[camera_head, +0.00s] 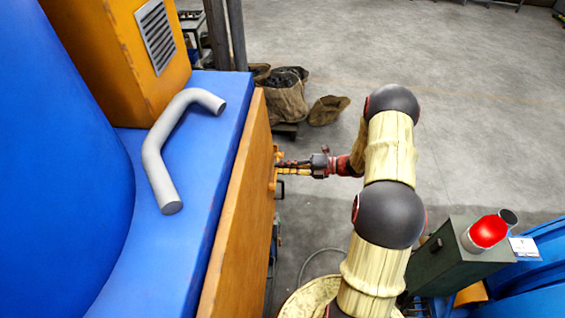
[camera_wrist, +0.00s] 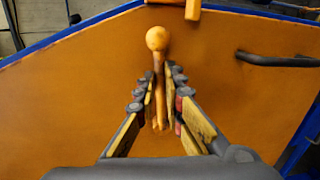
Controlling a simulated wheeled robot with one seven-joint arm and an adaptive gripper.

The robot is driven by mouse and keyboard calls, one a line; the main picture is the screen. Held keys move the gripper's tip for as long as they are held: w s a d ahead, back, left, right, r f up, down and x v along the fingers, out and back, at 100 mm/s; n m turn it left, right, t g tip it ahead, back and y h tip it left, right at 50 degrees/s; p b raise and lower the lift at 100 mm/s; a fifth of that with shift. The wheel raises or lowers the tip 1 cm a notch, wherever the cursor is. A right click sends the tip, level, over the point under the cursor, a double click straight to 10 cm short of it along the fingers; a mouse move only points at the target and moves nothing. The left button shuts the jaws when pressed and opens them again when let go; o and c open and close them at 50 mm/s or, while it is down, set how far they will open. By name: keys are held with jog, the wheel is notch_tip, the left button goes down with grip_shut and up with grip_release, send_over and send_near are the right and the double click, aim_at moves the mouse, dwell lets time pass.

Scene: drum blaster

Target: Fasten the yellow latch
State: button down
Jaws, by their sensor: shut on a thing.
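The yellow latch (camera_wrist: 157,42) shows in the wrist view as an orange-yellow lever with a round knob at its top, standing out from an orange panel (camera_wrist: 90,75). My gripper (camera_wrist: 162,80) has a finger on either side of the lever's shaft and is shut on it, below the knob. In the head view my gripper (camera_head: 292,167) reaches left to the orange panel's side face (camera_head: 238,210). The latch is small there and mostly hidden by the fingers.
A black bar handle (camera_wrist: 280,60) sticks out of the panel to the right of the latch. An orange bracket (camera_wrist: 193,10) is above it. A grey bent pipe (camera_head: 157,160) lies on the blue top. Sacks (camera_head: 283,98) stand on the floor behind. A dark cabinet (camera_head: 455,262) is at right.

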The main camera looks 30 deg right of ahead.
jog(key=shift+f+m, duration=0.4)
jog(key=shift+m, duration=0.1)
jog(key=shift+f, duration=0.1)
jog(key=c, duration=1.9)
grip_release()
jog(key=shift+d, duration=0.1)
jog(key=v, duration=1.2)
jog(key=shift+w, duration=0.15)
